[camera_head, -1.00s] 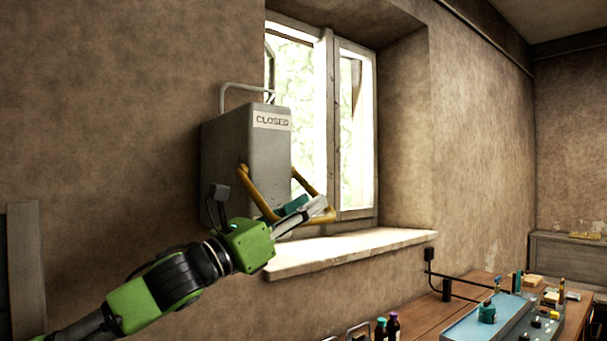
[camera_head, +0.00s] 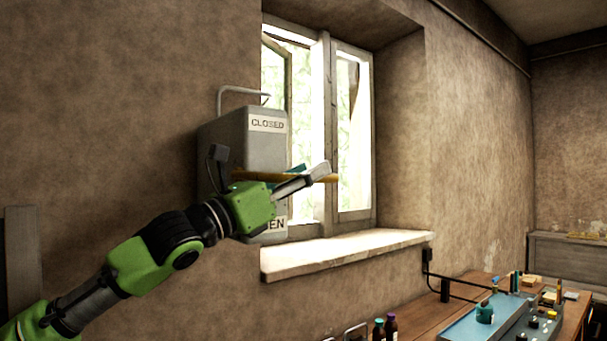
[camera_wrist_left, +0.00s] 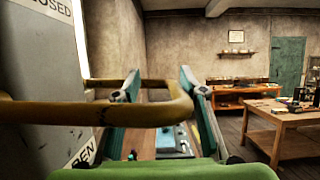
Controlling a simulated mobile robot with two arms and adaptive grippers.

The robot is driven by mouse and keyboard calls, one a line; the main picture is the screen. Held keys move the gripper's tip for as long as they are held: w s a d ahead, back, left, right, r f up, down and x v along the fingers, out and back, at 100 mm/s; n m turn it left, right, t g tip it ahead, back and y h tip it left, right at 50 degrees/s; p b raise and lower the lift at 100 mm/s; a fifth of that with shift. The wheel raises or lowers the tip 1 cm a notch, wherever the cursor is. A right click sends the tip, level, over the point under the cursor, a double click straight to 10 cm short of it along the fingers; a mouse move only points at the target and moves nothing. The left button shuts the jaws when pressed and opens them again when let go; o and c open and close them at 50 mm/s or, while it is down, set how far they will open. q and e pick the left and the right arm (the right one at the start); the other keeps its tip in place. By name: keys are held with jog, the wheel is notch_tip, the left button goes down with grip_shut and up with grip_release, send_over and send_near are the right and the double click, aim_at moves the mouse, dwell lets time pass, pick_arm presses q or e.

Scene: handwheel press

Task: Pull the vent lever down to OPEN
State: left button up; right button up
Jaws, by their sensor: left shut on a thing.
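The vent lever (camera_head: 328,179) is a yellow U-shaped handle on a grey box (camera_head: 266,152) beside the window. It sticks out roughly level, between the CLOSED label (camera_head: 267,124) at the top and a partly covered label ending in "EN" (camera_head: 278,223) at the bottom. My left gripper (camera_head: 316,172) is shut on the lever near its outer end. In the left wrist view the lever (camera_wrist_left: 70,112) crosses in front of the teal-padded fingers (camera_wrist_left: 158,82), its outer bend between them. My right gripper is not in view.
The window sill (camera_head: 345,252) juts out below the box. A bench (camera_head: 420,318) with a blue-grey console (camera_head: 495,318) and bottles (camera_head: 391,326) stands at lower right.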

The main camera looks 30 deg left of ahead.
pick_arm(q)
jog(key=shift+v, duration=3.75)
jog(key=d+b+v, duration=0.1)
jog(key=v, duration=0.7)
jog(key=shift+s+b, duration=0.35)
jog(key=shift+s, duration=0.25)
